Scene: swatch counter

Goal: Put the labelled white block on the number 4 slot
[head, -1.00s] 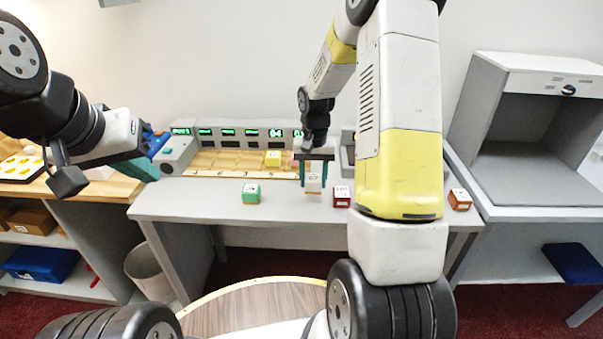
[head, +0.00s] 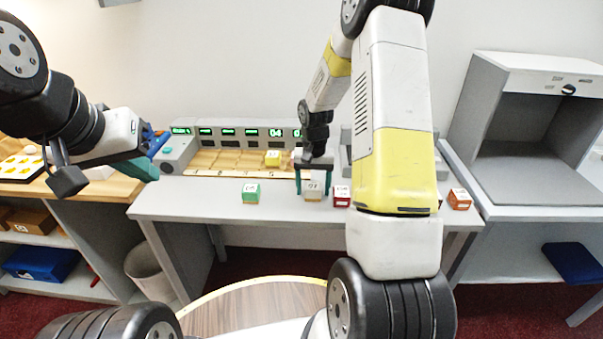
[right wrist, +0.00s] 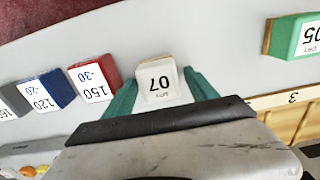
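The white block (head: 313,190) has a label that reads 07 and a wooden-looking base. It also shows in the right wrist view (right wrist: 159,82).
A green block (head: 251,192) stands left of the white block, a red one (head: 342,195) close on its right. A yellow block (head: 272,158) sits in the tray. An orange-red block (head: 460,198) is further right. A display panel (head: 238,133) stands behind the tray.

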